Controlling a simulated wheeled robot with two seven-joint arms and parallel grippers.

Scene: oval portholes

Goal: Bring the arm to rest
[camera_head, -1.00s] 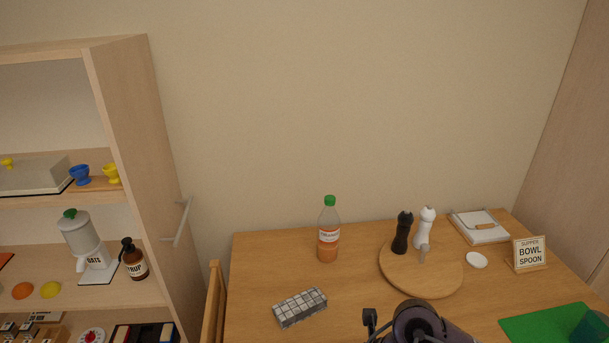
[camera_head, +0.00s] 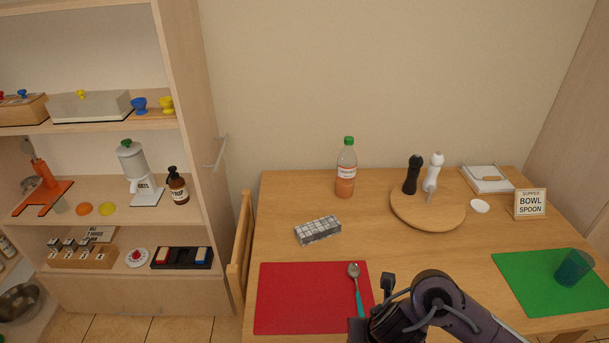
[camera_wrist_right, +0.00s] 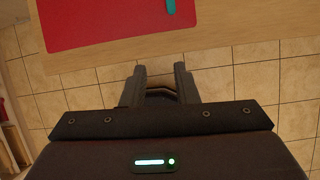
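My right arm (camera_head: 445,305) comes in at the bottom of the head view, dark and bent, near the table's front edge. In the right wrist view my right gripper (camera_wrist_right: 161,75) has its two fingers apart, with floor tiles and a small brown curved piece showing between them. I see nothing held. The fingertips point toward the table edge, below the red mat (camera_wrist_right: 100,25) in that picture. My left gripper is not in view.
A spoon (camera_head: 354,272) with a teal handle lies on the red mat (camera_head: 300,300), partly behind my arm. A green mat (camera_head: 520,285) with a teal cup (camera_head: 573,268) is to the right. A bottle (camera_head: 346,172), patterned block (camera_head: 318,230) and round board (camera_head: 428,216) stand farther back.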

